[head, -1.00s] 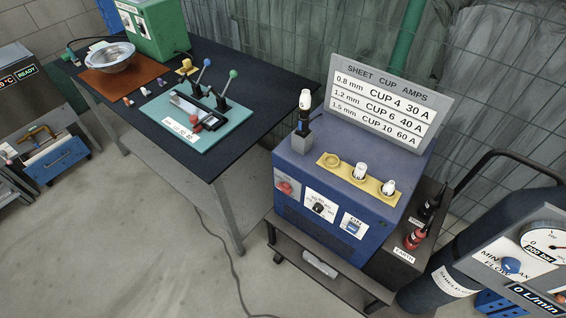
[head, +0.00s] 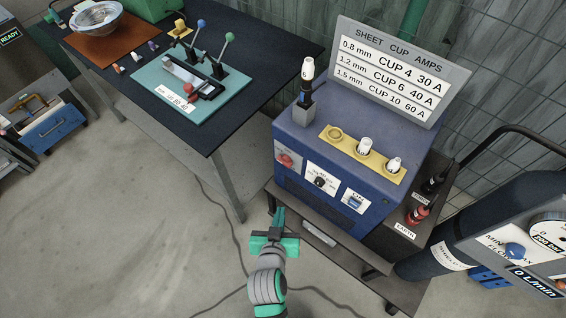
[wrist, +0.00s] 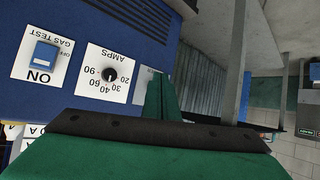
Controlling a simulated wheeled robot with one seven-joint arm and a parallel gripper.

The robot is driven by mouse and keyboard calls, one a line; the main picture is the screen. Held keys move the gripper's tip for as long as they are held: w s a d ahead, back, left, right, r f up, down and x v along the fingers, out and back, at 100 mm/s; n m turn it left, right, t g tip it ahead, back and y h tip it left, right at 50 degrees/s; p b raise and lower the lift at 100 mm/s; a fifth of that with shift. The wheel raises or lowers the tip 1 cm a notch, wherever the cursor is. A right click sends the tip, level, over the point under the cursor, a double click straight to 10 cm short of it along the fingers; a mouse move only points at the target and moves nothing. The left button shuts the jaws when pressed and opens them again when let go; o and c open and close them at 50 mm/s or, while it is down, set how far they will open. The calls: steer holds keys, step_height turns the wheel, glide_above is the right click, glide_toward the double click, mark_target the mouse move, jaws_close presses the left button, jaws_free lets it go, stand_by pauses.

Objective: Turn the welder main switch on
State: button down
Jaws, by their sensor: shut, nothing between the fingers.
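The blue welder (head: 335,215) stands on a dark cart. Its front carries a red rotary knob (head: 285,160) on a grey plate at the left, an amps dial (head: 320,181) in the middle and a blue rocker (head: 355,201) at the right. The knob's label and position are too small to read. In the wrist view, which is upside down, the gas test rocker (wrist: 46,54) and amps dial (wrist: 109,74) show; a pale plate (wrist: 144,84) beside them is mostly hidden by my fingers. My gripper (head: 279,213) is shut and empty, in front of and below the knob, apart from it.
A sign (head: 394,71) and a cup holder (head: 362,154) with white cups top the welder. A workbench (head: 235,75) stands to the left. A gas cylinder (head: 475,235) with a flow panel (head: 520,250) is at the right. A cable crosses the open floor (head: 140,240).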

steer(key=w+a+r+m+g+h, duration=0.4)
steer(key=w+r+m, duration=0.3)
steer(key=w+r, duration=0.5)
glide_above(287, 162)
steer(key=s+a, duration=0.1)
steer(key=s, duration=0.2)
step_height(287, 162, down, 6)
step_height(287, 162, down, 2)
steer(key=shift+w+a+f, duration=0.1)
steer(key=shift+w+a, duration=0.05)
steer(key=shift+f, duration=0.8)
steer(key=shift+w+a, duration=0.15)
